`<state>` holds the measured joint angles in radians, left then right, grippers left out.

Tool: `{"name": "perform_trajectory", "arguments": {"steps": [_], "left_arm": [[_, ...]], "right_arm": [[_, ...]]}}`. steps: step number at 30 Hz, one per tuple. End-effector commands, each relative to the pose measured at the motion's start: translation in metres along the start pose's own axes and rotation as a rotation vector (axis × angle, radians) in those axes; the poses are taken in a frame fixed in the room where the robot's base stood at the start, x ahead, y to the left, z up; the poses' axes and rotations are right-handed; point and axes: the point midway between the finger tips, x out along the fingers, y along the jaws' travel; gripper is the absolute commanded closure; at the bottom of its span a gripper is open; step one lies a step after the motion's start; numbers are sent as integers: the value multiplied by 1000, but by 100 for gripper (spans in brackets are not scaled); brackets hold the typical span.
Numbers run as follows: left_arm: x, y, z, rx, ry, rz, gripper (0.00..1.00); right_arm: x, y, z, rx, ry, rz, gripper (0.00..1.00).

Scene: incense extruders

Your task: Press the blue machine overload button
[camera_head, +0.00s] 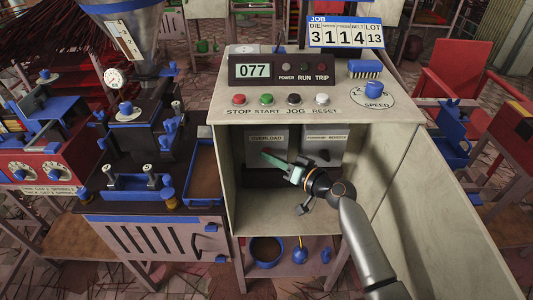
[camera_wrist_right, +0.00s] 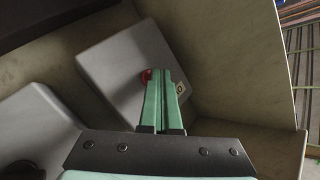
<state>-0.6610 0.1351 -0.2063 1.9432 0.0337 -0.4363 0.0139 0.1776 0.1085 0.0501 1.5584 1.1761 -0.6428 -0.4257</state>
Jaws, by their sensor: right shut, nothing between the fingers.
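The blue-trimmed machine (camera_head: 140,165) stands at the left with its cabinet (camera_head: 228,185) open beside it. Inside the cabinet, a pale box labelled OVERLOAD (camera_head: 266,138) is on the back wall at the left. My left gripper is not in view.
A second pale box (camera_head: 324,138) with a black knob hangs right of the overload box. The cabinet top carries STOP, START, JOG and RESET buttons (camera_head: 280,99), a blue speed knob (camera_head: 373,87) and a 077 display (camera_head: 252,71). The cabinet's walls and open door bound the space.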

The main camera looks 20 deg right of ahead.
Motion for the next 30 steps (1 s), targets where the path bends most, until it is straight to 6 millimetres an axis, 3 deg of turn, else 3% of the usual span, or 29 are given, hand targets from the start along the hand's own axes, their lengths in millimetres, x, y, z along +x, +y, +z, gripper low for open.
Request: {"name": "perform_trajectory", "arguments": {"steps": [30], "left_arm": [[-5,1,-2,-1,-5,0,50]], "right_arm": [[-16,-11,10,0,0,1,100]]}}
